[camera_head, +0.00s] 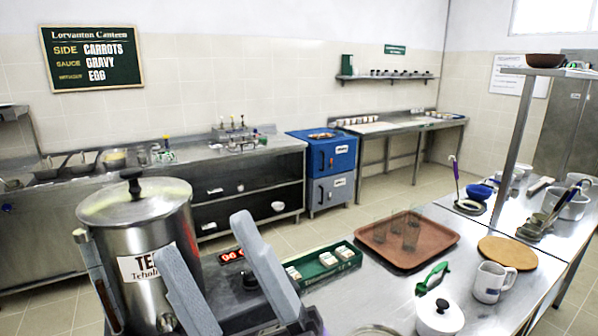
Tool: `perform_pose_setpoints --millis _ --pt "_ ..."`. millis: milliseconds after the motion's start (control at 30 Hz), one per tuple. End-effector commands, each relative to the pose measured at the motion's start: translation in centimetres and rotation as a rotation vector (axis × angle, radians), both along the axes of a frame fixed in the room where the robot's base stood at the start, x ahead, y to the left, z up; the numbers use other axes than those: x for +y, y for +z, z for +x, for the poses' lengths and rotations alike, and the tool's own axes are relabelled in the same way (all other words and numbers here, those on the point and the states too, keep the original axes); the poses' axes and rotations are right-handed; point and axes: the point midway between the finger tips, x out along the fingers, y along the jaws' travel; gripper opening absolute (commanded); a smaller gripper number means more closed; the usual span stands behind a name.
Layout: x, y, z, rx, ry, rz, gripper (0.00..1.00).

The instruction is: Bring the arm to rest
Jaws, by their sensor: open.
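My gripper (206,236) shows at the lower left of the head view. Its two grey fingers point upward and stand apart, with nothing held between them. The left finger overlaps the lower right of a large lidded steel pot (125,222) in the picture. I cannot tell whether they touch. Most of the rest of my arm is out of view below the frame.
On the steel counter (385,290) are a green box (325,268) of small containers, a brown tray (385,255) with glasses, a round board (507,252), a white mug (493,282) and a white lidded pot (440,314). Floor lies beyond.

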Motion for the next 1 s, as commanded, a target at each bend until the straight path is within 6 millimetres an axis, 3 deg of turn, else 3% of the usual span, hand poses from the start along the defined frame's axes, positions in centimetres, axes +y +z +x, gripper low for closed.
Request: perform_pose_setpoints --millis 233,467,767,1000 --pt "-7.5 -7.3 1.4 0.372 -0.027 0.171 0.59" --pt "-13.7 -15.0 -0.1 0.672 -0.073 0.297 0.59" --pt "-20.7 -24.3 -5.8 1.013 -0.175 0.401 0.59" --pt "-25.2 -29.6 -12.7 1.241 -0.285 0.411 0.59"
